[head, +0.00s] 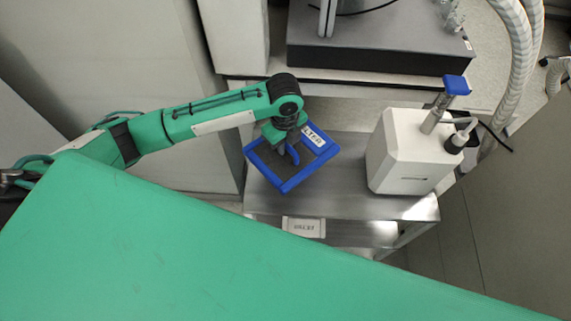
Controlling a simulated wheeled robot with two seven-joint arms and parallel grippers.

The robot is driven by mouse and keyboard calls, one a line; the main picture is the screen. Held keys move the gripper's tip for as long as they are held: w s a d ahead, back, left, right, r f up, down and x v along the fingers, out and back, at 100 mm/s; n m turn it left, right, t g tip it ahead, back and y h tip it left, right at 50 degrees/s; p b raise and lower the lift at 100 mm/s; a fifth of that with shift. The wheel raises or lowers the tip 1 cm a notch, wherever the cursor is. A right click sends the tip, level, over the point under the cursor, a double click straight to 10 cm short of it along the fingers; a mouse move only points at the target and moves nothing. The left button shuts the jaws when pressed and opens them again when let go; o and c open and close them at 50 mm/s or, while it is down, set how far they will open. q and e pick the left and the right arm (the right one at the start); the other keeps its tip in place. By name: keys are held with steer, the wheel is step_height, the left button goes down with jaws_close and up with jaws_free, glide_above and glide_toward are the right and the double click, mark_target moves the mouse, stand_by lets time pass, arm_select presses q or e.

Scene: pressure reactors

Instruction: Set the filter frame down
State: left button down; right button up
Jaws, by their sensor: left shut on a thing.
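The filter frame (289,185) is a blue square frame with a dark grey middle and a white label on its upper right side. It shows over the left part of the metal cart top (350,205). My left gripper (291,156) reaches over it from above and is shut on the filter frame. The frame looks slightly turned against the cart's edges. I cannot tell from this view whether it touches the cart top or hangs above it. My right gripper is not in view.
A white device (405,155) with a blue-topped post stands on the cart's right part. Bare cart top lies between it and the frame. A dark platform (385,52) stands behind.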

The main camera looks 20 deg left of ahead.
arm_select(q)
step_height(320, 180, down, 12)
steer(key=shift+r, duration=0.25)
steer(key=c, duration=1.4)
jaws_free()
steer(key=shift+c, duration=0.2)
steer(key=shift+o, duration=0.2)
step_height(320, 180, up, 12)
steer(key=shift+r, duration=0.1)
